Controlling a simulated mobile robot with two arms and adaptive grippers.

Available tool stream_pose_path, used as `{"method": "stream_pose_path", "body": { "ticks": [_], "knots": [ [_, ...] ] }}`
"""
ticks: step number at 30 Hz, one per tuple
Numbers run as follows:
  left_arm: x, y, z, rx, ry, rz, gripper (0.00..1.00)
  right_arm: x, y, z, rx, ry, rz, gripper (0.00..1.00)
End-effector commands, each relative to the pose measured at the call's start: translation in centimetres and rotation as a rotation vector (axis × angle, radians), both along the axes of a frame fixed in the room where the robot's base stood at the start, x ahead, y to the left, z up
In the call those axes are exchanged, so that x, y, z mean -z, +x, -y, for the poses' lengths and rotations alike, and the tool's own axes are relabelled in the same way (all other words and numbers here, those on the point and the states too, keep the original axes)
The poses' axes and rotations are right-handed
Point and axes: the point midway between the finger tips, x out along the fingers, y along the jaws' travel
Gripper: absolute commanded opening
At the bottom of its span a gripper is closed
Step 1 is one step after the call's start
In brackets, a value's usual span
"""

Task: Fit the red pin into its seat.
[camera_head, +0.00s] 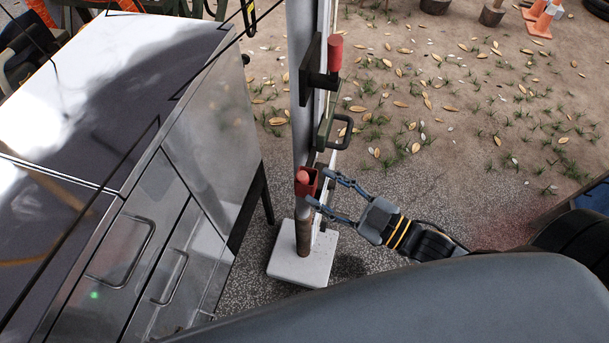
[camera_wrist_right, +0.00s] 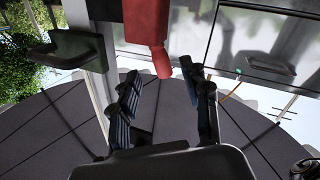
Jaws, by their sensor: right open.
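A white post (camera_head: 301,110) stands on a pale square foot (camera_head: 290,262). Low on it is a red bracket (camera_head: 312,182) with a short red cylinder (camera_head: 303,183) at it; a rusty rod (camera_head: 303,236) shows below. Higher up, another red cylinder (camera_head: 335,54) stands upright at a dark bracket (camera_head: 309,70). I cannot tell which cylinder is the task's pin. My right gripper (camera_head: 316,187) is open, its fingertips close to the lower red parts. In the right wrist view, a red block (camera_wrist_right: 147,20) with a rounded end (camera_wrist_right: 161,62) shows just beyond the open fingertips (camera_wrist_right: 159,76). My left gripper is out of view.
A dark handle (camera_head: 345,131) juts from the post between the two red parts. A shiny metal cabinet (camera_head: 207,150) with drawer handles stands close on the left. Open ground with leaves (camera_head: 440,110) lies to the right; orange cones (camera_head: 541,20) stand far off.

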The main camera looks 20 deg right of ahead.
Motion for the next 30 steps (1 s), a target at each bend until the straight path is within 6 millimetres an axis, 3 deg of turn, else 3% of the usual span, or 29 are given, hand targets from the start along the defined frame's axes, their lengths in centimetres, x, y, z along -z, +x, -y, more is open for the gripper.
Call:
{"method": "stream_pose_path", "body": {
  "ticks": [7,15,25,30],
  "knots": [
    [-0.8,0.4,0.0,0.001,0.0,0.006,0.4,-0.3,1.2,-1.0,0.0,-0.001,0.001,0.47],
    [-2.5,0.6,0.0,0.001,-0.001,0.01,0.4,-0.5,4.0,-3.3,0.0,0.0,0.001,0.47],
    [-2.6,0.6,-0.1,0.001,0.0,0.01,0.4,-0.2,4.5,-3.7,0.0,-0.002,-0.001,0.47],
    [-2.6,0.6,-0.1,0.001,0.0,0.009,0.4,-0.2,4.5,-3.7,0.0,-0.002,-0.001,0.14]
  ]
}}
